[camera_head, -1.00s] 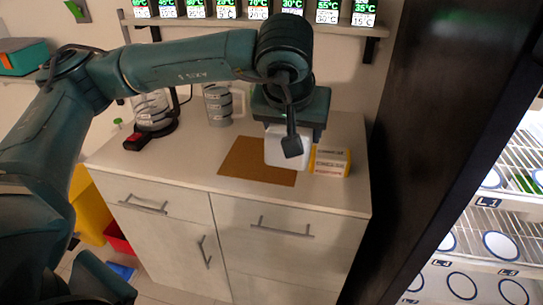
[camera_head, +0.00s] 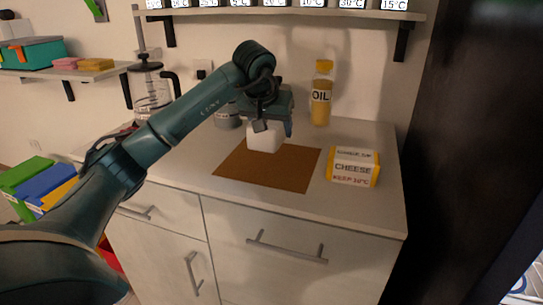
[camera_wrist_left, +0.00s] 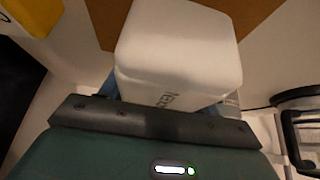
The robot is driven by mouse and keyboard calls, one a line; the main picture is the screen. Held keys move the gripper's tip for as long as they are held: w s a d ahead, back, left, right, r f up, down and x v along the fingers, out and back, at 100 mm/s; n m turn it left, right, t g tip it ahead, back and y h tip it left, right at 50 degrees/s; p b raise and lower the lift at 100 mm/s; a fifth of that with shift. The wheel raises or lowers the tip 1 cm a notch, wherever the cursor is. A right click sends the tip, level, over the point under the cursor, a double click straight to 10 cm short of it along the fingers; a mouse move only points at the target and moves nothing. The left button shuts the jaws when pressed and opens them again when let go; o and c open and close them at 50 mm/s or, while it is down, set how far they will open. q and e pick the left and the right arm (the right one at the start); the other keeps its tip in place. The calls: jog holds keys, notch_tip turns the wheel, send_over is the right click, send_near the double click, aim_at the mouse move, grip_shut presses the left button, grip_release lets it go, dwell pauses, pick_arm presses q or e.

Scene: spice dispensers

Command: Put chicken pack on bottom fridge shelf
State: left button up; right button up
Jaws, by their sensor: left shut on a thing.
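My left gripper (camera_head: 268,112) is shut on a white pack (camera_head: 265,137) with rounded edges. It holds the pack over the back part of the brown mat (camera_head: 285,165); I cannot tell whether the pack touches the mat. My right gripper is not in view.
A cheese pack (camera_head: 353,167) lies right of the mat on the white counter (camera_head: 365,215). An oil bottle (camera_head: 321,98) stands behind, and a glass jug (camera_head: 150,92) is at the left. A wall shelf (camera_head: 290,13) with temperature labels hangs above.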

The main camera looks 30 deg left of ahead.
aim_at(272, 159)
pick_arm(q)
jog(key=shift+f+b, duration=0.4)
jog(key=shift+f, duration=2.3)
